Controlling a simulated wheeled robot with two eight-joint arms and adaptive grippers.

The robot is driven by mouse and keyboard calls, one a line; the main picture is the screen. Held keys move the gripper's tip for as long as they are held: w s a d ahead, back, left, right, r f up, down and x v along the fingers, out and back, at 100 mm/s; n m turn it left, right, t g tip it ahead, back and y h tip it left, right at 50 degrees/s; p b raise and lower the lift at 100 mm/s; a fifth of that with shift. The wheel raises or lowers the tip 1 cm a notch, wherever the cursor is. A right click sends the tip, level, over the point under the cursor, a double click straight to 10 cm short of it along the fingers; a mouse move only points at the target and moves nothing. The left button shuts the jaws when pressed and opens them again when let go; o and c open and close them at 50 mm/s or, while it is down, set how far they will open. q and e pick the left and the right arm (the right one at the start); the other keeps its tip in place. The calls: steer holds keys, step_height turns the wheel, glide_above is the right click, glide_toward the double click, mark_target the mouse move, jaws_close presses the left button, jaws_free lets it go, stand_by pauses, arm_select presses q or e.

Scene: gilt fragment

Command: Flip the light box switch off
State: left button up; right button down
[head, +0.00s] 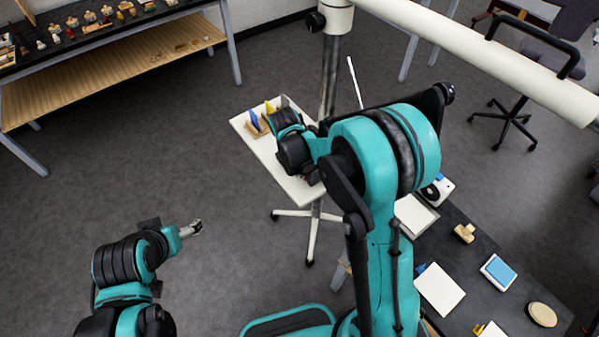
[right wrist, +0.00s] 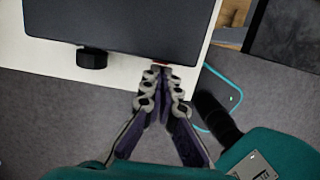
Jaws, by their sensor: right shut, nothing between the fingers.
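In the right wrist view, a dark flat panel (right wrist: 125,28), which looks like the light box, lies on a white tabletop (right wrist: 50,62). A black knob (right wrist: 92,59) sticks out from its near edge. A small reddish-brown part (right wrist: 160,65) shows at that edge, right by my fingertips; it may be the switch. My right gripper (right wrist: 163,74) is shut and empty, its tips at the panel's edge; contact is unclear. In the head view my right arm hides the light box and most of this gripper. My left gripper (head: 195,228) hangs over the floor, far from the table.
The small white table (head: 262,150) holds a wooden rack with coloured cards (head: 257,117). A dark bench (head: 480,270) with pads and blocks is at right. A workbench (head: 110,75) stands back left. Floor at left is clear.

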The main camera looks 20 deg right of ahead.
steer(key=a, duration=0.2)
steer(key=s+a+r, duration=0.1)
steer(key=shift+s+a+r, duration=0.2)
steer(key=shift+a, duration=0.15)
arm_select(q)
steer(key=shift+s+a+r+p, duration=0.15)
steer(key=shift+s+r+p, duration=0.15)
steer(key=shift+r+p, duration=0.2)
steer(key=shift+s+a+r+p, duration=0.15)
steer(key=shift+s+r+p, duration=0.1)
steer(key=shift+r+p, duration=0.25)
arm_select(e)
step_height(320, 180, up, 9)
steer(key=shift+s+a, duration=0.15)
steer(key=shift+a, duration=0.15)
steer(key=shift+r, duration=0.1)
